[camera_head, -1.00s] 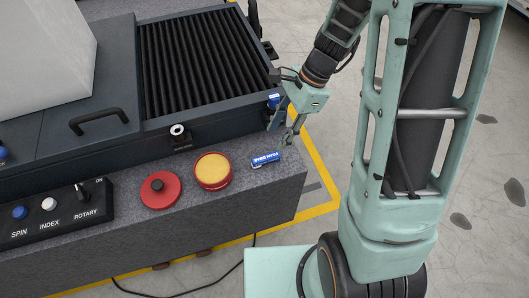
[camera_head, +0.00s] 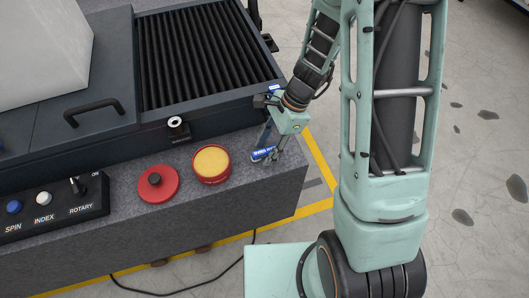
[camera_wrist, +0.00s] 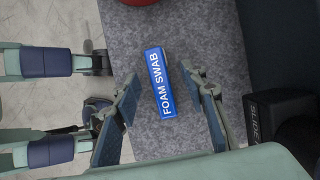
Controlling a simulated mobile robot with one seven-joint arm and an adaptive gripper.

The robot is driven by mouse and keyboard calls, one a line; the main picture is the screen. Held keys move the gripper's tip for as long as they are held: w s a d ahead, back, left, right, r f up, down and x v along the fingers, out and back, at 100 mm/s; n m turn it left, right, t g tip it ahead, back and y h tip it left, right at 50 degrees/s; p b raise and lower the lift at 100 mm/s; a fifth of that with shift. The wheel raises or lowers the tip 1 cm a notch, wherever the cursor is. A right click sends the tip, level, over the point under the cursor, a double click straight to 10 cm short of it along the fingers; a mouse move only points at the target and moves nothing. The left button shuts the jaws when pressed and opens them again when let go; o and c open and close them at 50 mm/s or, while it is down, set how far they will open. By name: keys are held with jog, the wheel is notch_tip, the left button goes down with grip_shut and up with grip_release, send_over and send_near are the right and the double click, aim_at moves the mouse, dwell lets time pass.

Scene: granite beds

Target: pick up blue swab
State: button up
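The blue swab is a small blue box (camera_wrist: 159,83) with white "FOAM SWAB" lettering, lying on the grey granite ledge (camera_wrist: 185,30). In the head view the blue swab (camera_head: 262,154) is near the ledge's right end, partly hidden by my gripper. My gripper (camera_head: 269,147) is over it, pointing down. In the wrist view my gripper (camera_wrist: 168,97) is open, with one finger on each side of the box and a gap on both sides. I cannot tell how far the fingertips are above the ledge.
A red round tin with a yellow top (camera_head: 211,163) and a red knob-topped disc (camera_head: 158,184) stand left of the swab. The control panel (camera_head: 60,205) is further left. A dark housing (camera_head: 177,128) rises behind. The ledge's front edge is close.

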jog(key=shift+c, duration=0.6)
jog(key=c, duration=0.9)
jog(key=shift+r, duration=0.15)
